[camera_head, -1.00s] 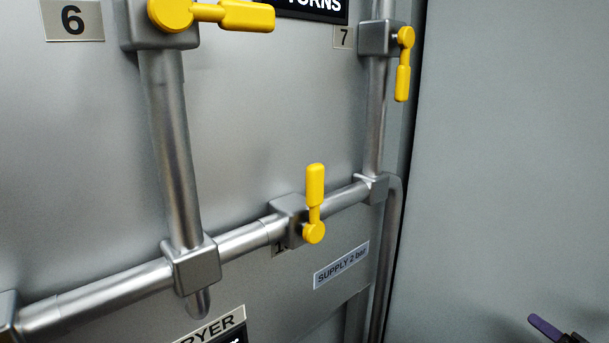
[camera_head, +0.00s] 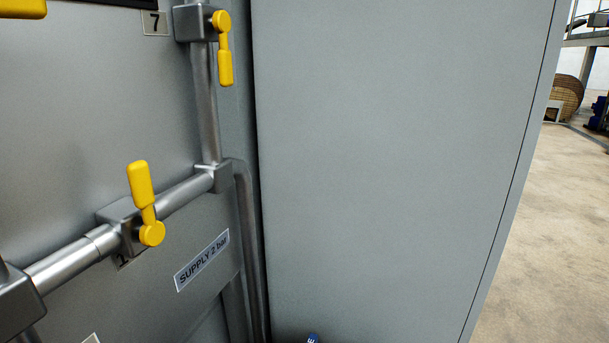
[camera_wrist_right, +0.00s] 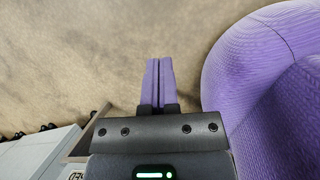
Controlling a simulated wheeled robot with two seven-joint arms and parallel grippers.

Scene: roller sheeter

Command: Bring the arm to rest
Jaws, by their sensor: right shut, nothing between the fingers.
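My right gripper (camera_wrist_right: 158,82) shows in the right wrist view. Its two purple fingers are pressed together with nothing between them. They hang over a bare tan floor (camera_wrist_right: 90,45), apart from anything else. In the head view, neither gripper can be made out. A small blue piece (camera_head: 313,338) shows at the bottom edge there, too cut off to tell what it is.
In the head view, a panel carries pipes with yellow valve handles (camera_head: 141,185) and (camera_head: 223,50), beside a grey cabinet wall (camera_head: 390,170). Open floor (camera_head: 550,230) lies at the right. In the wrist view, a purple rounded form (camera_wrist_right: 265,75) is close right of the fingers.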

